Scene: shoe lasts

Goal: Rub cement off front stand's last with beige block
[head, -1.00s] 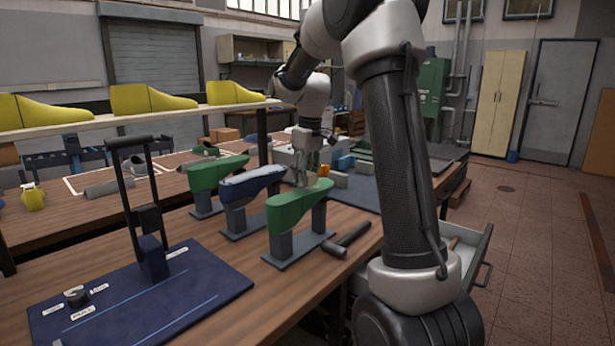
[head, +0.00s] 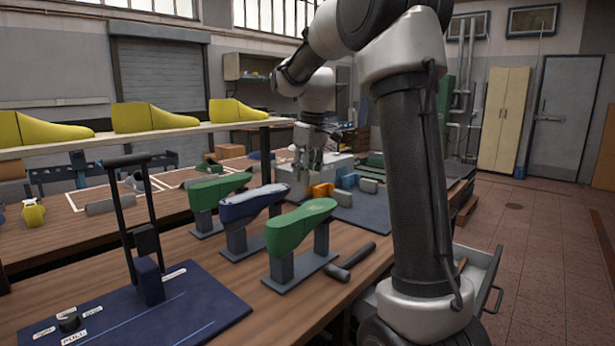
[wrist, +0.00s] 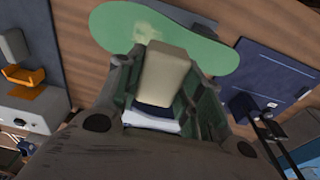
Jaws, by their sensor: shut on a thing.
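The front stand's last is a green shoe last (head: 300,227) lying level on a grey stand (head: 297,270). A pale cement patch shows on its top, clearer in the wrist view (wrist: 146,33), where the last (wrist: 195,45) crosses the top. My gripper (head: 309,178) points down, above and behind this last in the head view. It is shut on the beige block (wrist: 165,78), whose end projects toward the last in the wrist view. The block appears apart from the last, though the exact gap cannot be told. In the head view the block is not clearly visible.
A blue last (head: 253,204) and another green last (head: 216,190) stand on neighbouring stands. A hammer (head: 352,262) lies right of the front stand. An orange block (head: 322,190) and grey blocks are behind. A blue board with an upright frame (head: 190,310) is at front left.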

